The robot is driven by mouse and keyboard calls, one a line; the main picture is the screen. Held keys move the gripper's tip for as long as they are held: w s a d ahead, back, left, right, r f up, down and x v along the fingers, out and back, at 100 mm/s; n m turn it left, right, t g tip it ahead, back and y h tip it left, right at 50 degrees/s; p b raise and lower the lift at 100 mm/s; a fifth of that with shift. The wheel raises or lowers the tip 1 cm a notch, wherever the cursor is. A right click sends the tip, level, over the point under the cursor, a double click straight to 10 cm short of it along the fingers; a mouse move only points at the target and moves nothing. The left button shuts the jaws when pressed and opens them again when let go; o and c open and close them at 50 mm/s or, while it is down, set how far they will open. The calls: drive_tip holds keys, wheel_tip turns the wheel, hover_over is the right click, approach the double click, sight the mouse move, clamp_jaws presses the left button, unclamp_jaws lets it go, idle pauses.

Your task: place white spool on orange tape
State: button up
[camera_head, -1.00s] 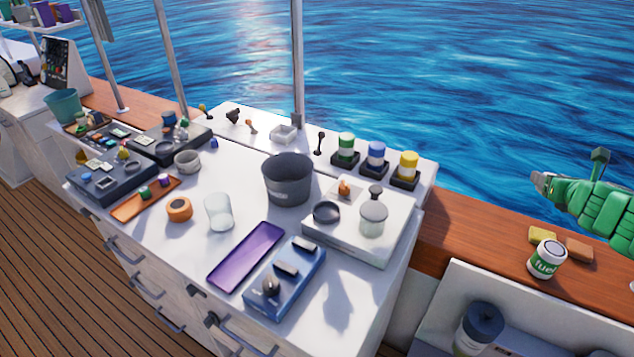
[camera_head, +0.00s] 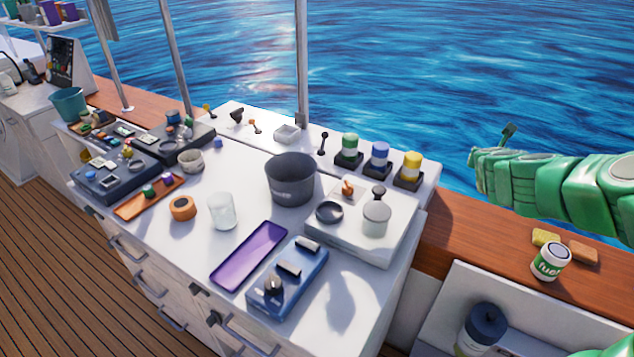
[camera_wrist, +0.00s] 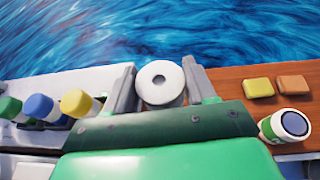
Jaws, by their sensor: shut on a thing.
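A white spool (camera_wrist: 171,94) with a round hole in its end sits between the two grey fingers of my gripper (camera_wrist: 160,78) in the wrist view, which is shut on it. In the head view my green arm reaches in from the right, above the wooden ledge and well right of the counter; the fingers and spool cannot be made out there. The orange tape (camera_head: 183,208) is a short roll lying on the white counter, left of a clear glass. It is far to the left of my arm and nothing rests on it.
A clear glass (camera_head: 222,211), a dark grey pot (camera_head: 291,180) and a purple tray (camera_head: 249,256) stand near the tape. A raised white block (camera_head: 360,240) with small pots is at the counter's right. A metal post (camera_head: 301,60) rises behind.

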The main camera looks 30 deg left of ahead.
drive_tip(key=s+a+r, duration=0.1)
drive_tip(key=s+a, duration=0.4)
drive_tip(key=a, duration=0.7)
drive_tip(key=s+a+r+m+h, duration=0.1)
drive_tip(key=s+a, duration=0.4)
drive_tip(key=a, duration=0.7)
drive_tip(key=s+a+r, duration=0.1)
drive_tip(key=s+a, duration=0.3)
drive_tip(key=a, duration=0.8)
drive_tip(key=s+a, duration=0.7)
drive_tip(key=s, duration=0.5)
drive_tip(key=s+a+f, duration=0.1)
drive_tip(key=s+a, duration=0.7)
drive_tip(key=s, duration=0.5)
drive_tip(key=s+a, duration=0.7)
drive_tip(key=s, duration=0.5)
hover_over(181, 203)
drive_tip(key=shift+n+y, duration=0.4)
drive_tip(key=shift+d+f, duration=0.15)
drive_tip(key=shift+f, duration=4.8)
drive_tip(key=shift+f, duration=0.1)
drive_tip(key=shift+f, duration=1.6)
